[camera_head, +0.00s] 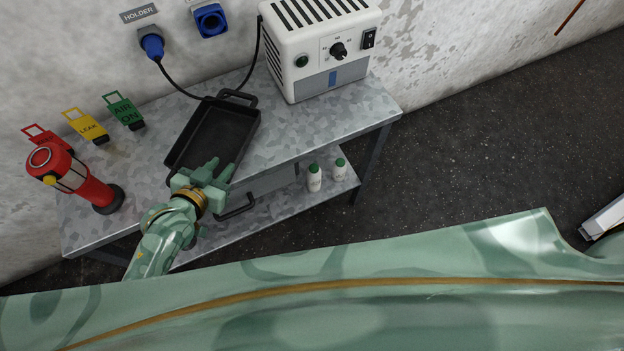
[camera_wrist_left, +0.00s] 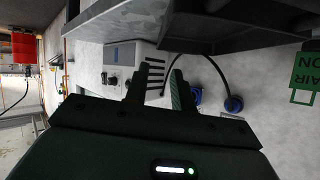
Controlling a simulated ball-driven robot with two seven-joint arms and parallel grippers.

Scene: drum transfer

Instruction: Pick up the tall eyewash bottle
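Two white bottles with green caps stand upright on the lower shelf of the metal table in the head view. The left bottle (camera_head: 314,178) looks taller than the right bottle (camera_head: 340,169), which stands close beside it. My left gripper (camera_head: 221,168) is over the front edge of the tabletop, at the near end of the black tray, left of the bottles and apart from them. Its fingers are spread with nothing between them, as the left wrist view (camera_wrist_left: 160,70) also shows. The bottles cannot be made out in the wrist view. My right gripper is not in view.
The black tray (camera_head: 212,140) lies on the tabletop (camera_head: 290,140), above the lower shelf (camera_head: 285,203). A white device (camera_head: 320,50) stands at the back right, and a red lantern (camera_head: 85,182) at the left. Dark floor (camera_head: 480,140) right of the table is clear.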

